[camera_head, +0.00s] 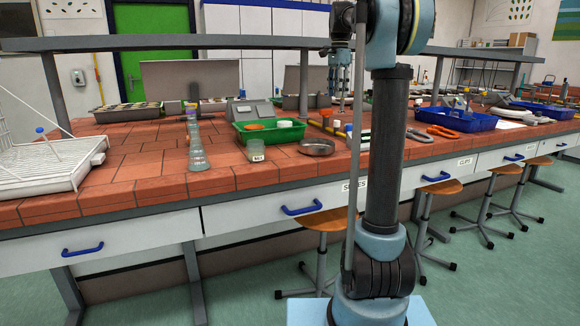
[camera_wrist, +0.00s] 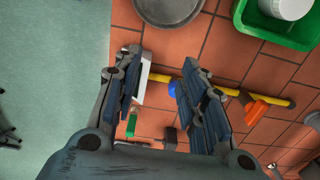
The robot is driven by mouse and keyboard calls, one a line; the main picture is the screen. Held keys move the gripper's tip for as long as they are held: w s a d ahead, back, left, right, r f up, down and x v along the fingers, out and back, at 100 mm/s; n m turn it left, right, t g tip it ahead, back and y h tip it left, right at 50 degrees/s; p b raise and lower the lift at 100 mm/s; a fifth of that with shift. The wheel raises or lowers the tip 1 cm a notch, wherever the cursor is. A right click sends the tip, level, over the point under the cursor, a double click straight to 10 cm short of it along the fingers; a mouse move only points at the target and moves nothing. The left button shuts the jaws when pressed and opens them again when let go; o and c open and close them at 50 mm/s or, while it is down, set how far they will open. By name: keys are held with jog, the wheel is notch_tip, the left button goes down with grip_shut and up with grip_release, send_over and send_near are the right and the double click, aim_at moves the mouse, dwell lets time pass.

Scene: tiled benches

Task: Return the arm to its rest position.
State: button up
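My arm rises in front of the tiled bench (camera_head: 140,160) in the head view. My gripper (camera_head: 339,95) hangs fingers down above the bench, right of the green tray. In the wrist view my gripper (camera_wrist: 160,92) has its two fingers spread apart, with nothing held between them. Below and between the fingers lie a yellow bar (camera_wrist: 163,78) and small items on the tiles; the gripper appears above them. My upright arm column hides part of the bench behind it.
A green tray (camera_head: 277,136), a round metal dish (camera_head: 317,147) and a glass beaker (camera_head: 256,151) stand near the bench front. A shelf (camera_head: 180,42) runs over the bench. A blue tray (camera_head: 456,121) stands right. Stools (camera_head: 331,219) stand along the bench front.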

jog(key=s+f+n, duration=0.2)
jog(key=s+f, duration=0.3)
jog(key=s, duration=0.3)
jog(key=s+f+n+t, duration=0.1)
jog(key=s+f+n, duration=0.3)
jog(key=s, duration=0.5)
jog(key=s+f+n, duration=0.1)
jog(key=s+f, duration=0.5)
jog(key=s, duration=0.2)
jog(key=s+f+n, duration=0.3)
jog(key=s+f, duration=0.6)
jog(key=f, duration=0.2)
jog(key=s+f+n+t, duration=0.1)
jog(key=s+f+n, duration=0.3)
jog(key=s+f, duration=0.4)
notch_tip(320, 180, down, 4)
jog(key=shift+s+d+r, duration=0.15)
jog(key=shift+s, duration=0.25)
jog(key=shift+w+f, duration=0.2)
jog(key=shift+w, duration=0.25)
jog(key=shift+s, duration=0.1)
jog(key=shift+c, duration=0.6)
